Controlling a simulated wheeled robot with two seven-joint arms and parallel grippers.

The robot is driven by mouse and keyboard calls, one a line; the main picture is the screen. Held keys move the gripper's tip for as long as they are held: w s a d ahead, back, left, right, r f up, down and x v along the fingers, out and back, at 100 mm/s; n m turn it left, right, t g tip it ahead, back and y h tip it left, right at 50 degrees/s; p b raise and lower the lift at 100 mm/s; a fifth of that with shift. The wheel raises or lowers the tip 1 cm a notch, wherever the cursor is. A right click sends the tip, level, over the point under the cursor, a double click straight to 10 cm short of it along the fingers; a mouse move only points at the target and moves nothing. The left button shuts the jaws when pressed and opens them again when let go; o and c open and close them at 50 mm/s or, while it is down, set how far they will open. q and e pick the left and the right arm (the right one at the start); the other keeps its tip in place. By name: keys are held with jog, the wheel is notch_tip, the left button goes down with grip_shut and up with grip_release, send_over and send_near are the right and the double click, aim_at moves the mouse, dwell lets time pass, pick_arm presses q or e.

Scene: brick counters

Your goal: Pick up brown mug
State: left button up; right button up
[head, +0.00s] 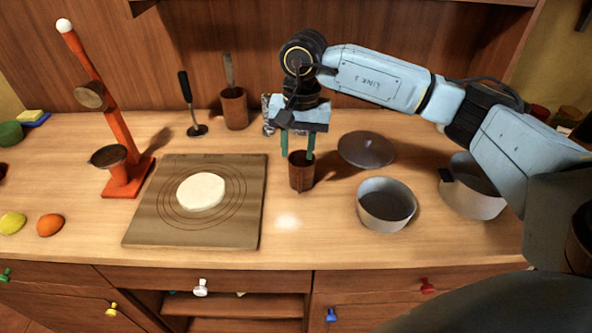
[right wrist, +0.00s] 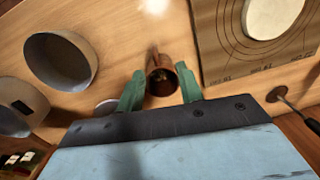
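The brown mug (head: 301,174) stands upright on the wooden counter, right of the board. My right gripper (head: 298,149) points down from above it, with its green fingers at the mug's rim. In the right wrist view the mug (right wrist: 161,76) lies between the two spread fingertips of the gripper (right wrist: 160,88). The fingers are open, with a gap seen on at least one side; I cannot tell whether either touches the mug. My left gripper is not in view.
A board (head: 140,228) with dough (head: 201,191) lies left of the mug. A grey pot (head: 386,204), a second pot (head: 470,190) and a dark lid (head: 367,149) are to the right. A brown holder (head: 234,108) and an orange stand (head: 126,172) are behind and left.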

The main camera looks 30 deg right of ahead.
aim_at(300, 185)
jog(key=shift+h, duration=0.3)
jog(key=f, duration=0.2)
jog(key=d+f, duration=0.1)
jog(key=f, duration=0.4)
jog(key=shift+d, duration=0.25)
jog(key=shift+w+a+f, duration=0.1)
jog(key=shift+w+f, duration=0.05)
jog(key=shift+f, duration=1.35)
jog(key=shift+w+a+f, duration=0.1)
jog(key=shift+w+f, duration=0.05)
jog(key=shift+f, duration=1.3)
jog(key=shift+c, duration=0.3)
grip_shut()
